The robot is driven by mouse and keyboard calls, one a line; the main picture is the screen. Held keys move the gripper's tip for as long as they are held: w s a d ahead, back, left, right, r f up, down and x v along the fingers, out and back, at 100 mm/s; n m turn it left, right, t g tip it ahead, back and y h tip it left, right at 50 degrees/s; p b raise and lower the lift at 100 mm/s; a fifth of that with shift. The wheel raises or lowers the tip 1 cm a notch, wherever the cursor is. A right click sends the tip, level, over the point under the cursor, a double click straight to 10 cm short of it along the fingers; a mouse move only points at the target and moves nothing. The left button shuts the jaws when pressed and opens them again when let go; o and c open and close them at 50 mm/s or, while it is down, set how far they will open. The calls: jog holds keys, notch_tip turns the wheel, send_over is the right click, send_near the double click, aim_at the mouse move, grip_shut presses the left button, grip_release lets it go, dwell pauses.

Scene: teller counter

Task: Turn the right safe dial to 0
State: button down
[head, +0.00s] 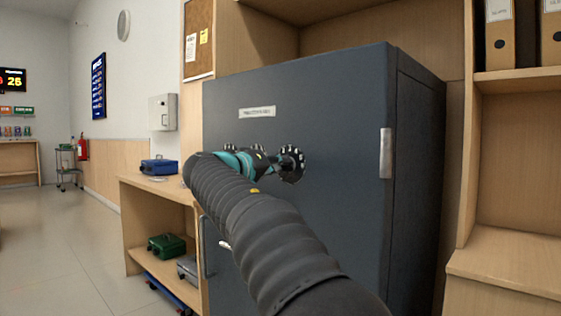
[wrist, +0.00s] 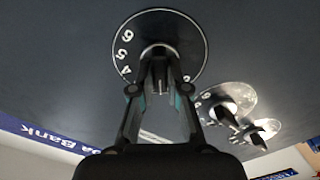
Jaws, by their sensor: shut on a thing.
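The right safe dial (head: 293,175) is a round black disc with white marks on the front of the dark grey safe (head: 330,110). It also fills the top middle of the wrist view (wrist: 193,42), where the numbers 6, 5 and 4 show along its left side. My gripper (head: 281,161) reaches the dial from the left in the head view. In the wrist view my gripper (wrist: 158,80) is shut on the dial's knob (wrist: 158,52), which its fingers partly hide. The number at the pointer cannot be read.
Two more dials (wrist: 227,100) (wrist: 256,131) sit beside it, partly hidden by my arm in the head view. A handle (head: 207,248) is lower on the safe. A wooden counter (head: 140,190) with a blue box (head: 159,166) stands left; shelves (head: 510,250) stand right.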

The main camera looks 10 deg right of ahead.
jog(key=n+p, duration=0.5)
jog(key=n, duration=0.4)
jog(key=shift+f, duration=0.15)
jog(key=shift+f+n+p, duration=0.1)
jog(key=shift+n+p, duration=0.2)
jog(key=c, duration=1.2)
grip_release()
jog(key=shift+o, duration=0.2)
jog(key=shift+a, duration=0.1)
jog(key=v, duration=1.2)
jog(key=shift+w, duration=0.1)
